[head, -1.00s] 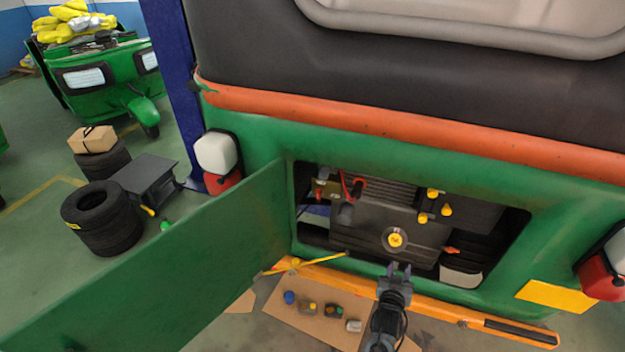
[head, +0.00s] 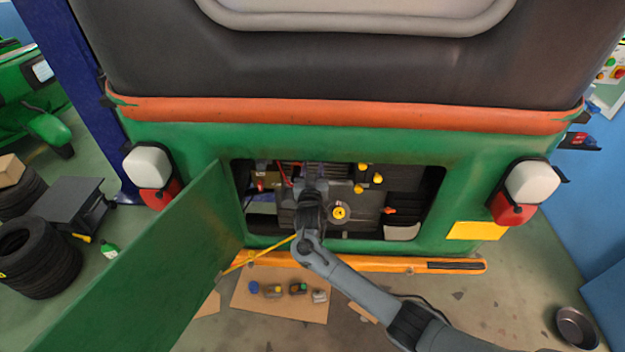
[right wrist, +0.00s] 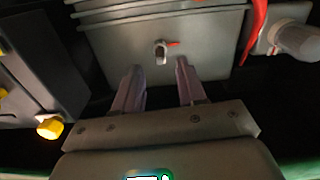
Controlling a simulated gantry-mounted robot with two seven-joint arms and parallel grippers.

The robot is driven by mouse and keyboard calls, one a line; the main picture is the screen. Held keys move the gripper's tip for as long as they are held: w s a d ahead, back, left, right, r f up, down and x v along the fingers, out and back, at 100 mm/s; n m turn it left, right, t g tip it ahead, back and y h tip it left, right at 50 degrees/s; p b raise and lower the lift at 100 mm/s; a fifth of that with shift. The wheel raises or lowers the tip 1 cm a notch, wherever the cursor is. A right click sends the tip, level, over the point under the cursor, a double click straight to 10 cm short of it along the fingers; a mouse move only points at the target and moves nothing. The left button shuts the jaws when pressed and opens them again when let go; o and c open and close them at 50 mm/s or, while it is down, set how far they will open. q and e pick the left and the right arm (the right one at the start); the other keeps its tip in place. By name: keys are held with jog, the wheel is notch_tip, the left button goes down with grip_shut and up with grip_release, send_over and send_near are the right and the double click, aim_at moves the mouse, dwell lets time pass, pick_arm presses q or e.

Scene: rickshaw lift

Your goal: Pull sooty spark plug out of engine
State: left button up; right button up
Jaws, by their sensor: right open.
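The small spark plug (right wrist: 161,52), with a pale body and a reddish tip, stands in the grey engine block (right wrist: 205,45) in the right wrist view. I cannot make out soot on it. My right gripper (right wrist: 159,70) is open and empty, its two fingers apart just short of the plug, which shows between and beyond the tips. In the head view my right gripper (head: 313,178) reaches into the open engine bay, in front of the ribbed engine (head: 292,190), and hides the plug. My left gripper is not in view.
The green hatch door (head: 165,265) stands open at the left. A red hose (head: 285,173) and yellow caps (head: 378,177) sit around the engine. An orange bumper (head: 390,264) runs below the bay. Small parts lie on cardboard (head: 262,305) on the floor.

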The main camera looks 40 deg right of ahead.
jog(key=b+x, duration=0.4)
jog(key=x, duration=0.1)
jog(key=shift+f, duration=0.2)
jog(key=shift+b+x, duration=0.55)
jog(key=shift+x, duration=0.35)
jog(key=shift+r, duration=0.2)
grip_shut()
